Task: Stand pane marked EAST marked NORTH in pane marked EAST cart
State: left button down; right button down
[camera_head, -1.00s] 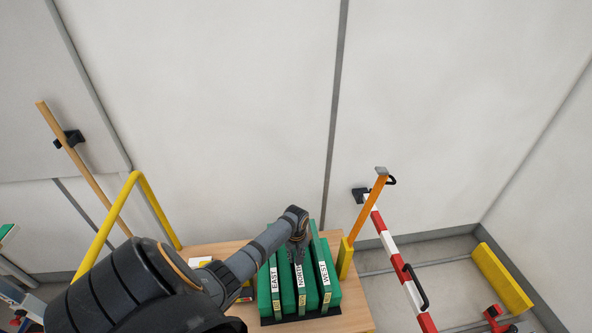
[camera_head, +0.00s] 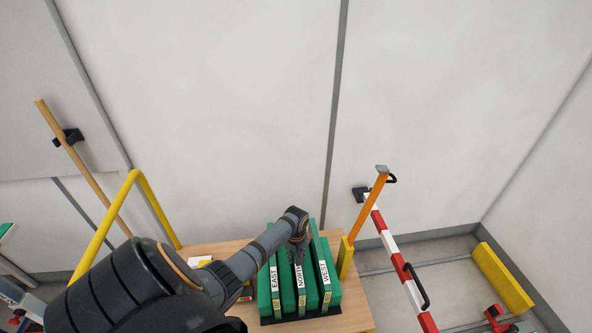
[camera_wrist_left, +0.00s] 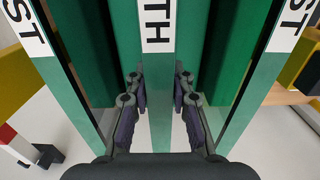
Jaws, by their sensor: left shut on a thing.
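Three green-framed panes stand upright side by side in a dark holder (camera_head: 300,319) on the wooden surface. The pane marked EAST (camera_head: 275,298) is at the left, the one marked NORTH (camera_head: 301,300) in the middle, and the one marked WEST (camera_head: 326,292) at the right. My left gripper (camera_head: 299,258) is at the top of the NORTH pane. In the left wrist view my left gripper (camera_wrist_left: 160,95) has a finger on each side of the green edge below the letters "TH". It is shut on that pane. My right gripper is not in view.
The wooden surface (camera_head: 222,247) has a yellow rail (camera_head: 135,177) at its left and an orange post (camera_head: 370,205) at its right. A red-and-white bar (camera_head: 391,245) and a yellow block (camera_head: 503,279) are farther right. A pale wall stands behind.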

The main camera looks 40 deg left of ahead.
pick_arm(q)
jog(key=shift+w+r, duration=0.1)
jog(key=c, duration=1.1)
grip_release()
notch_tip(320, 180, up, 12)
